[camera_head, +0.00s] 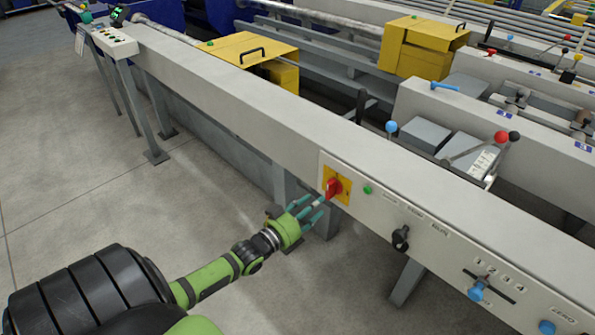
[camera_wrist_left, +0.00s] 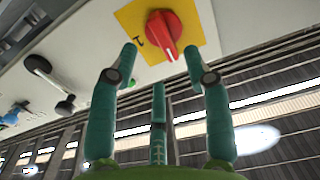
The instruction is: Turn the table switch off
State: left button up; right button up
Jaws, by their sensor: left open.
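The table switch is a red rotary knob (camera_head: 333,187) on a yellow square plate (camera_head: 342,196), set in the side panel of the long grey table (camera_head: 225,95). In the left wrist view the red knob (camera_wrist_left: 165,32) shows near the top, with a white line on its grip and a black mark on the yellow plate (camera_wrist_left: 130,18). My left gripper (camera_head: 318,207) is open and empty, its teal fingers pointing at the knob from just in front. In the left wrist view the fingers (camera_wrist_left: 160,65) stand apart below the knob, which lies between and beyond their tips. My right gripper is out of view.
A green button (camera_head: 368,190), a black knob (camera_head: 400,238) and a blue-knobbed slider (camera_head: 477,290) sit on the panel to the right. A yellow box (camera_head: 245,50) and levers stand behind the table. The floor (camera_head: 100,190) at left is clear.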

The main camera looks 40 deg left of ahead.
pick_arm(q)
jog(key=s, duration=0.6)
jog(key=shift+a, duration=0.25)
jog(key=shift+s, duration=0.1)
jog(key=s+d+f+g+y+p, duration=0.15)
jog(key=s+f+g, duration=0.35)
jog(key=f, duration=0.5)
jog(key=s+d+f+g+p, duration=0.1)
jog(key=s+f+g+p, duration=0.2)
jog(key=s+f, duration=0.55)
jog(key=s+d+f+g+p, duration=0.1)
jog(key=s+d+f+g, duration=0.2)
jog(key=s, duration=0.4)
jog(key=s+d+f+m+g+p, duration=0.1)
jog(key=s+d+f+g+p, duration=0.1)
jog(key=s+f, duration=0.4)
jog(key=s+d+f+g+p, duration=0.1)
jog(key=s+d+f+g, duration=0.3)
jog(key=s, duration=0.6)
jog(key=shift+s+d+f+m+p, duration=0.15)
jog(key=shift+d+f+m+p, duration=0.2)
jog(key=shift+d, duration=0.65)
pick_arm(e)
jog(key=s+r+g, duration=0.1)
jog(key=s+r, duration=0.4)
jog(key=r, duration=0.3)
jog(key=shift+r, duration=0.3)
